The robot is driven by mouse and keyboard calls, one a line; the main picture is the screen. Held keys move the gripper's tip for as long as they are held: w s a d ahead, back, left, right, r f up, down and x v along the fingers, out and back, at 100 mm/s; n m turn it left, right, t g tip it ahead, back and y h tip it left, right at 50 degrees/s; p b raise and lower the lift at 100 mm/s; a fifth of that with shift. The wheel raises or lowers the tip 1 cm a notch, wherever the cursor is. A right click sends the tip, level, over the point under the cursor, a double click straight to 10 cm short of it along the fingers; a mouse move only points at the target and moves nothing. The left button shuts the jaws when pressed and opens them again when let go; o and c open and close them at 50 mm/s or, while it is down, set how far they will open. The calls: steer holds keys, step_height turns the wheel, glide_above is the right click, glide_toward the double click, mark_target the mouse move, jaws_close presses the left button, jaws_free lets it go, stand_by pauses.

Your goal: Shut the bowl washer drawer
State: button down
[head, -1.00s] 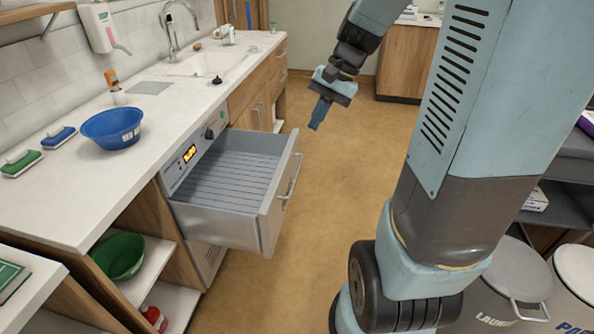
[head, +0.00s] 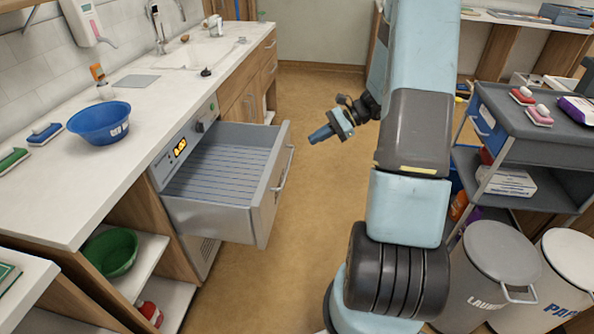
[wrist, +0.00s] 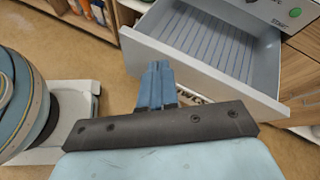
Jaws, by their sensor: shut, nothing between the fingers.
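The bowl washer drawer (head: 262,205) is grey and pulled out from under the counter. Its ribbed floor is empty, and a bar handle (head: 284,170) is on its front.
A blue bowl (head: 98,124) stands on the white counter (head: 130,150), and a green bowl (head: 110,252) on the shelf below. A grey cart (head: 560,90) and lidded bins (head: 500,250) stand at the right. The brown floor (head: 325,90) beyond the drawer is clear.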

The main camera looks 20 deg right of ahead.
steer(key=w+d+f+m+t+y, duration=0.1)
steer(key=d+f+m+t, duration=0.25)
steer(key=f, duration=0.45)
steer(key=w+d+f+m+t+y, duration=0.15)
steer(key=d+f+m, duration=0.25)
steer(key=f, duration=0.4)
steer(key=w+a+f, duration=0.1)
steer(key=w+a, duration=0.2)
steer(key=a, duration=0.2)
steer(key=w+a+f+t, duration=0.1)
steer(key=w+a+f, duration=0.1)
steer(key=a, duration=0.4)
steer(key=shift+w+f+m+h, duration=0.35)
steer(key=shift+w+h, duration=0.1)
steer(key=shift+w, duration=0.25)
steer(key=shift+w, duration=0.1)
